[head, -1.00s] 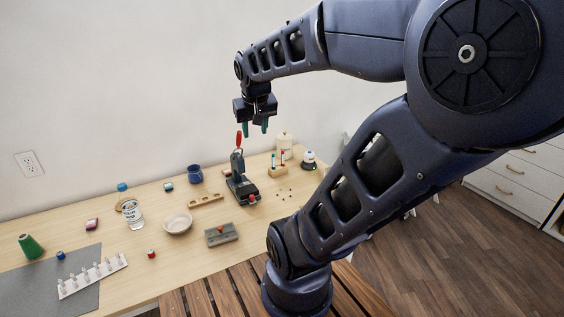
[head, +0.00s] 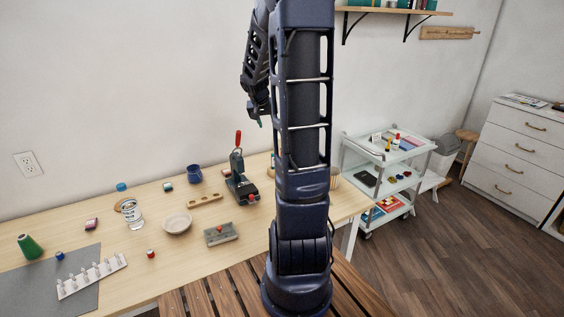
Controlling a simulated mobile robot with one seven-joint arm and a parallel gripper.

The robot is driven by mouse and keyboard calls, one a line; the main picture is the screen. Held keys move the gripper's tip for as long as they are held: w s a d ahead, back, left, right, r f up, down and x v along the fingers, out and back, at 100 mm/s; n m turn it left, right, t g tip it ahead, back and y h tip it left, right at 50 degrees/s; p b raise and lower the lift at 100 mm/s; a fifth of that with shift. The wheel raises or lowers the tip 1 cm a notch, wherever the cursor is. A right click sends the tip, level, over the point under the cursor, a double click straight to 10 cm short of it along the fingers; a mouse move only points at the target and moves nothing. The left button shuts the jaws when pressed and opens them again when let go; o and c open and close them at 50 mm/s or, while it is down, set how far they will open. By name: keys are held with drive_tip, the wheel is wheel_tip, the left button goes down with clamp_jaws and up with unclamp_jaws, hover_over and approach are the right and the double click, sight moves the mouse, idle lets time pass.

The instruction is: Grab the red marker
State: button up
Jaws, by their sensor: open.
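I cannot pick out a red marker for certain. A small upright item with a red top (head: 397,136) stands on the top shelf of the white cart (head: 362,150), too small to identify. My gripper (head: 260,122) is open above the back of the wooden table (head: 75,213), partly hidden behind my arm, with one teal fingertip showing. It is far left of the cart and touches nothing that I can see. My upright arm hides part of the table's right side.
A blue mug (head: 194,174), a bowl (head: 177,224), a clear bottle (head: 132,213) and a grey block (head: 221,234) are spread over the table. White drawers (head: 520,150) stand at the right; the floor before them is clear.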

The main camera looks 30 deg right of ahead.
drive_tip(key=shift+w+d+f+m+y, duration=0.15)
drive_tip(key=shift+w+d+f+m, duration=0.3)
drive_tip(key=shift+w+d+f, duration=3)
drive_tip(key=shift+w+d+f+m+y, duration=0.3)
drive_tip(key=shift+w+d+f, duration=1)
drive_tip(key=shift+f, duration=4.3)
drive_tip(key=shift+w+d+f+m+y, duration=0.1)
drive_tip(key=shift+w+d+f+m, duration=0.45)
drive_tip(key=shift+w+d+f, duration=2.9)
drive_tip(key=s+a+f, duration=0.1)
drive_tip(key=s+f, duration=0.1)
drive_tip(key=shift+s+a+f, duration=0.1)
drive_tip(key=shift+s+a, duration=0.25)
drive_tip(key=shift+s, duration=0.05)
drive_tip(key=shift+c, duration=0.4)
clamp_jaws()
